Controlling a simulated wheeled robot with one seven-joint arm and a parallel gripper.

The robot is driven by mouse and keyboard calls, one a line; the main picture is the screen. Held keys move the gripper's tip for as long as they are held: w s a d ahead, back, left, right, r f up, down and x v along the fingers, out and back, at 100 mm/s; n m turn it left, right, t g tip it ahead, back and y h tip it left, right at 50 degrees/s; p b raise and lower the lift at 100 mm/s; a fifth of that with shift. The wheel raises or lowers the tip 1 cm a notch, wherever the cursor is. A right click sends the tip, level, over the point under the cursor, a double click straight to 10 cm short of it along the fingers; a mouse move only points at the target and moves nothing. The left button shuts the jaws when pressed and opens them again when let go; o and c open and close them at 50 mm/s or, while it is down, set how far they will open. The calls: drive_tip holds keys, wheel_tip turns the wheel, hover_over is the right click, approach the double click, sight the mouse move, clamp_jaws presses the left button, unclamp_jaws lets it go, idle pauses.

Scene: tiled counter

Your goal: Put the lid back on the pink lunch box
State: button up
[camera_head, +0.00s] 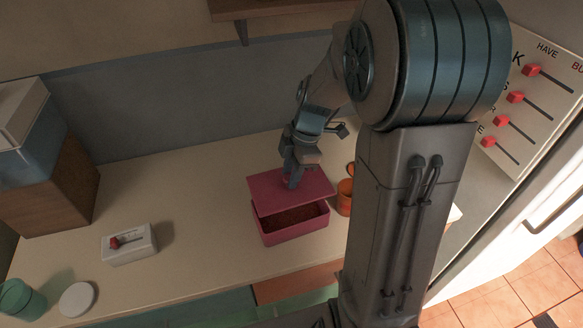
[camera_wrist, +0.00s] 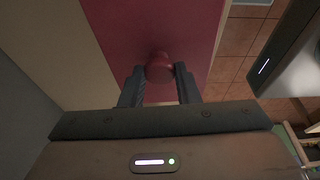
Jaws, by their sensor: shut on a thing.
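The pink lunch box (camera_head: 291,228) stands on the counter in the head view, with its dark reddish-brown inside showing through a gap at the front. Its flat pink lid (camera_head: 270,196) is over the box, shifted toward the back and a little askew. I cannot tell whether the lid touches the rim. My gripper (camera_head: 289,182) is above the lid and shut on its round knob. The wrist view shows the knob (camera_wrist: 159,67) between my two fingers and the lid (camera_wrist: 150,25) stretching beyond it. Part of the box is hidden by the lid.
An orange mug (camera_head: 345,192) stands close to the box's right, partly hidden by my arm. A white switch box (camera_head: 129,244), a white round disc (camera_head: 77,299) and a green cup (camera_head: 20,299) are at the left. The counter between them and the box is clear.

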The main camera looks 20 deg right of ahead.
sight(291, 191)
drive_tip(key=shift+s+f, duration=0.15)
drive_tip(key=shift+s, duration=0.05)
wheel_tip(291, 191, down, 5)
drive_tip(key=b, duration=0.3)
drive_tip(key=shift+f+b, duration=0.1)
drive_tip(key=shift+b, duration=0.2)
drive_tip(key=shift+f+b, duration=0.5)
drive_tip(key=shift+b, duration=0.45)
idle(1.0)
drive_tip(key=shift+f+b, duration=0.15)
drive_tip(key=shift+b, duration=0.5)
idle(0.9)
idle(0.4)
drive_tip(key=o, duration=1.5)
drive_tip(key=shift+o, duration=0.2)
